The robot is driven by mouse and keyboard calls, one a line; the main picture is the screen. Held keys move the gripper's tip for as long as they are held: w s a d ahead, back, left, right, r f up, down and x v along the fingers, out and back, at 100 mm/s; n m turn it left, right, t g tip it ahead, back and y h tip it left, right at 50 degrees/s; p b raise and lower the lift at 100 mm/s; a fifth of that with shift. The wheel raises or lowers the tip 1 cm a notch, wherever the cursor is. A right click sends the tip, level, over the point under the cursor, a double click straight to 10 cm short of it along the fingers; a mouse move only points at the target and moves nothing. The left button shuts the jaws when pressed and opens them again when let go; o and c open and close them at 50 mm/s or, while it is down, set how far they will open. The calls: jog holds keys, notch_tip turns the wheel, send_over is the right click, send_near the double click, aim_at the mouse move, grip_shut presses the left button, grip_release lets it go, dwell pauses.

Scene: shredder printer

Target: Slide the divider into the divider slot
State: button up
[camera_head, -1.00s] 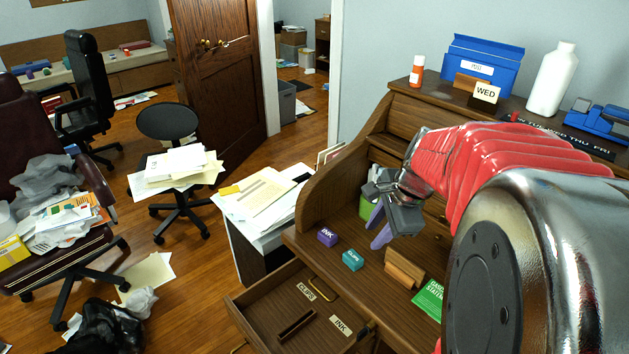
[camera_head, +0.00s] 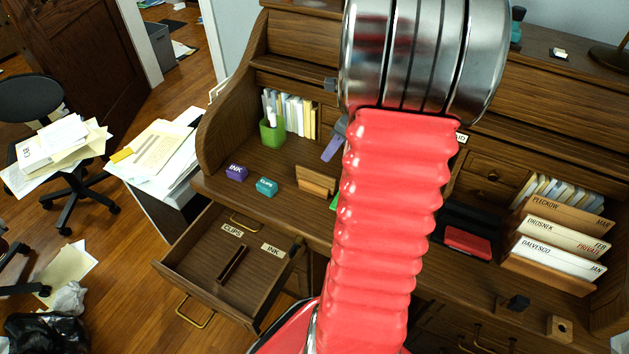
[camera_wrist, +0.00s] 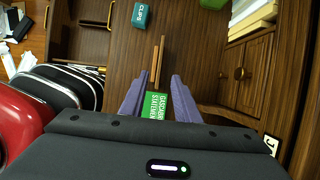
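A small wooden board piece (camera_head: 316,181), apparently the divider, stands on the desk; its edge also shows in the wrist view (camera_wrist: 157,62). In the open drawer (camera_head: 170,262), a dark slotted strip (camera_head: 232,263) lies between the CLIPS and INK labels; it looks like the divider slot. My gripper (camera_wrist: 158,98) is open, with its two purple fingers apart. The board is beyond the fingertips, in line with the gap, and nothing is held. In the head view one purple finger (camera_head: 333,147) shows; my arm hides the rest.
A purple INK box (camera_head: 236,173) and teal CLIPS box (camera_head: 266,187) stand left of the board. A green pen cup (camera_head: 272,132) stands behind them. A green booklet (camera_wrist: 157,104) lies near the board. File holders (camera_head: 560,240) stand at the right.

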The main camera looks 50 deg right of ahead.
aim_at(316, 173)
jog(key=x, duration=0.8)
jog(key=shift+w+a+f, duration=0.1)
jog(key=shift+f, duration=0.15)
jog(key=shift+x, duration=2.55)
jog(key=shift+f, duration=0.25)
grip_shut()
